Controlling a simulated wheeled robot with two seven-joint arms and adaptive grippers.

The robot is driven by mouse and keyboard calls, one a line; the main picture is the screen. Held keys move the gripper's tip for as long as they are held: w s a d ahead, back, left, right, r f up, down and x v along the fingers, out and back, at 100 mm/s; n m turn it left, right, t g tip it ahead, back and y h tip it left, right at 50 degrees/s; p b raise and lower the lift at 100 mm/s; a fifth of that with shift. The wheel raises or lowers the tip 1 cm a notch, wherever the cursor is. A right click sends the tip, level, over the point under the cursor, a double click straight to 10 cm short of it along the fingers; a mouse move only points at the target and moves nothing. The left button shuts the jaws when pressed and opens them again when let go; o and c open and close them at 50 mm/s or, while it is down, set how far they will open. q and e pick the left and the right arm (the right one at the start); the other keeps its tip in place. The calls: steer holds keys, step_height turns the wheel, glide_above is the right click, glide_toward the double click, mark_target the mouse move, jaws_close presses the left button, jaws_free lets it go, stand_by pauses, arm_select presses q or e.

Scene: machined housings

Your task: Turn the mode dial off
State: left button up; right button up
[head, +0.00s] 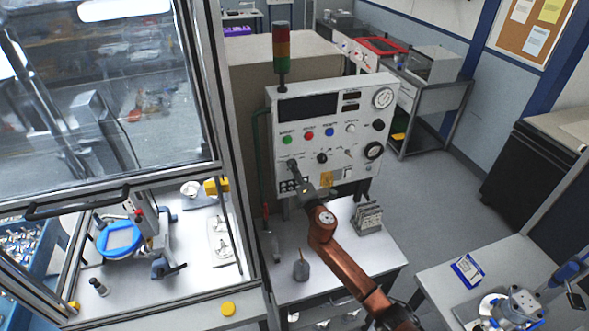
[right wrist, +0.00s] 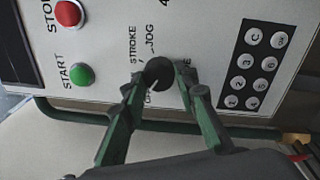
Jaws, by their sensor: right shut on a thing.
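The control panel (head: 335,125) stands upright on the middle bench. The mode dial (right wrist: 160,74) is a dark round knob on it, with the labels STROKE and JOG (right wrist: 140,45) beside it and another label partly hidden by a finger. My right gripper (head: 294,174) reaches the lower left of the panel, above the keypad. In the right wrist view its two green fingers (right wrist: 163,88) are closed on opposite sides of the dial. I cannot clearly tell which label the dial points to. The fingers hide part of it. My left gripper is not in view.
The green start button (right wrist: 81,75), red stop button (right wrist: 68,14) and keypad (right wrist: 257,65) are near the dial. A signal tower (head: 281,55) rises above the panel. A glazed enclosure (head: 110,90) stands left. A slotted metal block (head: 367,218) sits on the bench.

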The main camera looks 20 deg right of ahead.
steer(key=shift+n, duration=0.8)
steer(key=shift+f, duration=0.1)
steer(key=o, duration=1.2)
steer(key=shift+c, duration=0.2)
steer(key=s+d, duration=0.1)
steer(key=s, duration=1.1)
steer(key=shift+f, duration=0.3)
steer(key=shift+d, duration=0.1)
